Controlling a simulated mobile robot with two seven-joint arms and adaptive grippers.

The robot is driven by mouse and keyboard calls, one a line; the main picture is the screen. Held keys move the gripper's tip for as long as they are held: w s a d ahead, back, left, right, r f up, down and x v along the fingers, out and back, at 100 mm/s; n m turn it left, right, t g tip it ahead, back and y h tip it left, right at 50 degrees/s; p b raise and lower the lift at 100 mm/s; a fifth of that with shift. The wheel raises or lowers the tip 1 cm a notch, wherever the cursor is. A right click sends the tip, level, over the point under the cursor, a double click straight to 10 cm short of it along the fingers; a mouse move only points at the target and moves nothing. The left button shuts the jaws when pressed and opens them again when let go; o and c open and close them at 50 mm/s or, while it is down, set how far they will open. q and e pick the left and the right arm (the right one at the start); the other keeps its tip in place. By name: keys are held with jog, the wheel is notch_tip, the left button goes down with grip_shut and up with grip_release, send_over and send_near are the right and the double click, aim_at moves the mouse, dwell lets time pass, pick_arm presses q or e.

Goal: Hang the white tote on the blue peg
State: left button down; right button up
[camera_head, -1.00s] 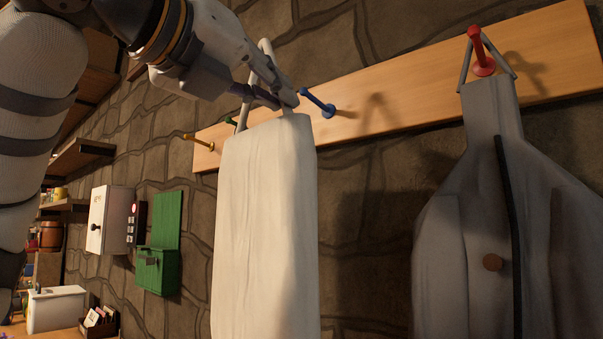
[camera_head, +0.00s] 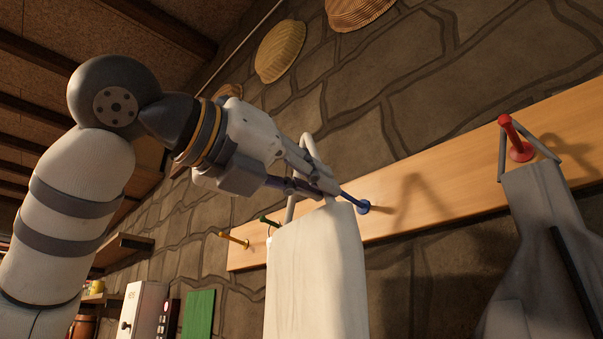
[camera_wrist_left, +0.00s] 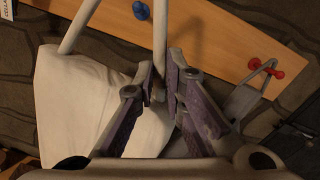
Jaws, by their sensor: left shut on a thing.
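The white tote (camera_head: 315,275) hangs upright below my left gripper (camera_head: 326,188), which is shut on one side of its handle. The pale handle loop rises above the fingers. The blue peg (camera_head: 357,204) sticks out from the wooden board just right of my fingertips, close to the tote's top right corner. In the left wrist view the fingers (camera_wrist_left: 163,92) close on a handle strap, and the tote (camera_wrist_left: 95,115) lies at left. The blue peg (camera_wrist_left: 141,10) shows between the two straps; I cannot tell its depth relative to the loop. My right gripper is not in view.
The wooden board (camera_head: 440,208) also carries a yellow peg (camera_head: 233,239), a green peg (camera_head: 268,221) and a red peg (camera_head: 515,140). A grey garment (camera_head: 540,240) hangs on the red peg.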

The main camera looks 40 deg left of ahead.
pick_arm(q)
jog(key=w+f, duration=0.4)
jog(key=w, duration=0.5)
jog(key=shift+w+d+f+b, duration=0.25)
jog(key=shift+w+d+b, duration=0.05)
jog(key=shift+d+b, duration=0.1)
dwell(0.4)
jog(key=c, duration=1.6)
grip_release()
